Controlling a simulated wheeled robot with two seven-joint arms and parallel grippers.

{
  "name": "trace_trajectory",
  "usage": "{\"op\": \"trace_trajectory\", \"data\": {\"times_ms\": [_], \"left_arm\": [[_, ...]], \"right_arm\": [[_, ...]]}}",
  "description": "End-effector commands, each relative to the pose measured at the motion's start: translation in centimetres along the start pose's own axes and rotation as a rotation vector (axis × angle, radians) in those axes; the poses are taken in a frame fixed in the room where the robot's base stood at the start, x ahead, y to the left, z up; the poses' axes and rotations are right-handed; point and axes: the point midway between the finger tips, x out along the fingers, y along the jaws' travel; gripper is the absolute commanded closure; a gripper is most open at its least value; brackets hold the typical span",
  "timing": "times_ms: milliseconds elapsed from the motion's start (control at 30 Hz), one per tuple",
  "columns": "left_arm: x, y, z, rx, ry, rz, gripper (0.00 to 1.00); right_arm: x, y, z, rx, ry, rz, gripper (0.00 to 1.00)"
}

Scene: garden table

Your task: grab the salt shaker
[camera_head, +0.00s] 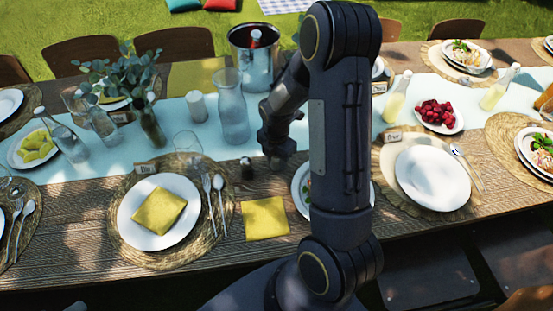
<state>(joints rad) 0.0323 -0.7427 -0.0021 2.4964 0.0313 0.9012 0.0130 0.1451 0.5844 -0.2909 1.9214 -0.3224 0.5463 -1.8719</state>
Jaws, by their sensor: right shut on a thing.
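My right arm comes in from the front and crosses the middle of the view. Its gripper (275,161) points down over the table near the runner's front edge. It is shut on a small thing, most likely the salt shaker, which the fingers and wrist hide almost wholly. A small dark-topped shaker (247,169) stands upright just left of the gripper, apart from it. My left gripper is not in view.
A glass carafe (233,115), a metal ice bucket (255,65) and a white candle (197,106) stand behind the gripper. A yellow napkin (264,219) lies in front. A plate (433,178) is at the right. Several bottles and glasses crowd the left.

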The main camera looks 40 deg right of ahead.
Motion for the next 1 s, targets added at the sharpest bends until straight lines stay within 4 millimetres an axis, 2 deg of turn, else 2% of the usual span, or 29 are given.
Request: {"op": "trace_trajectory", "data": {"times_ms": [367, 533, 633, 900, 1000], "left_arm": [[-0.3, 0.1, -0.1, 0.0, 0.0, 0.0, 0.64], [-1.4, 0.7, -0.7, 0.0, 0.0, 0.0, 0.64], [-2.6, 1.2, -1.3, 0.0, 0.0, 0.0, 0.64], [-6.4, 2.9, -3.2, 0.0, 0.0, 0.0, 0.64], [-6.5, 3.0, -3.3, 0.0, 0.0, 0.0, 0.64]], "right_arm": [[-0.5, 0.0, 0.0, 0.0, 0.0, 0.001, 0.89], [-2.2, 0.1, 0.0, 0.0, 0.0, 0.002, 0.89], [-4.2, -0.1, 0.1, 0.001, -0.001, 0.001, 0.89], [-10.4, -5.3, -0.1, 0.003, 0.0, 0.002, 0.89], [-10.9, -8.0, -0.2, 0.005, 0.0, 0.001, 0.89]]}}
